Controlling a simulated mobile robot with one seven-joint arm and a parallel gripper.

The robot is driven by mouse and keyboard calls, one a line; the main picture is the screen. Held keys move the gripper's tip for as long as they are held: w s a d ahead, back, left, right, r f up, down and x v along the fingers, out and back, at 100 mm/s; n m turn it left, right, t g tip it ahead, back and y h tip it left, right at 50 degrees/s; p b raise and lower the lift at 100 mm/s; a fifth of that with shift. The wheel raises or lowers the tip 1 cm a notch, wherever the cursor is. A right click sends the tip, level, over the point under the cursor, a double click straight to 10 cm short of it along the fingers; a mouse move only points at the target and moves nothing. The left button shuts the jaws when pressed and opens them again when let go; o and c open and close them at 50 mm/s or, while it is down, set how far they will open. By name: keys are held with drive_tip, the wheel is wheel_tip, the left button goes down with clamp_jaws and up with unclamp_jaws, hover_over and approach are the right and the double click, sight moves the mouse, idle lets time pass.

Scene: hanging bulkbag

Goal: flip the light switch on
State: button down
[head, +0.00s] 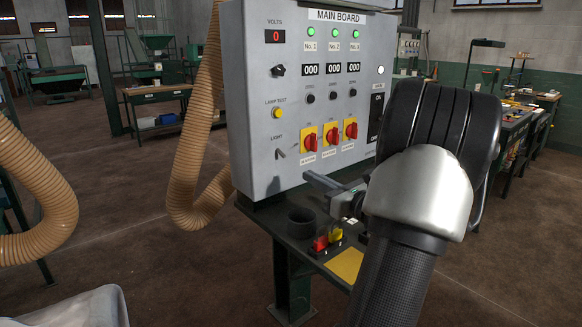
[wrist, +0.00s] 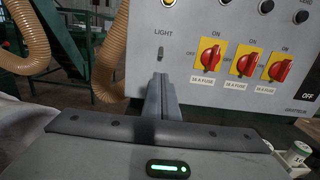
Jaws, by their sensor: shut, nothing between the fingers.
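The light switch (head: 280,151) is a small grey lever low on the left side of the grey main board (head: 262,185), under the word LIGHT. It also shows in the wrist view (wrist: 160,53), just above my fingertips. I cannot tell for sure which way its lever is set. My gripper (head: 312,179) is shut and empty, in front of the board's lower edge. In the wrist view its closed fingers (wrist: 159,80) point at the board, below the switch, with a gap seen between them and the lever.
Red rotary switches on yellow plates (head: 331,135) sit right of the light switch. A yellow lamp test button (head: 277,113) is above it. A dark cup (head: 301,222) stands on the bench below. A tan corrugated hose (head: 196,130) hangs at the board's left.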

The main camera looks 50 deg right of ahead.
sight(281, 154)
drive_tip(key=w, duration=0.3)
drive_tip(key=w+b, duration=0.1)
drive_tip(key=w, duration=0.2)
drive_tip(key=w+d, duration=0.1)
drive_tip(key=w, duration=0.3)
drive_tip(key=shift+r+b, duration=0.25)
drive_tip(key=shift+b, duration=0.05)
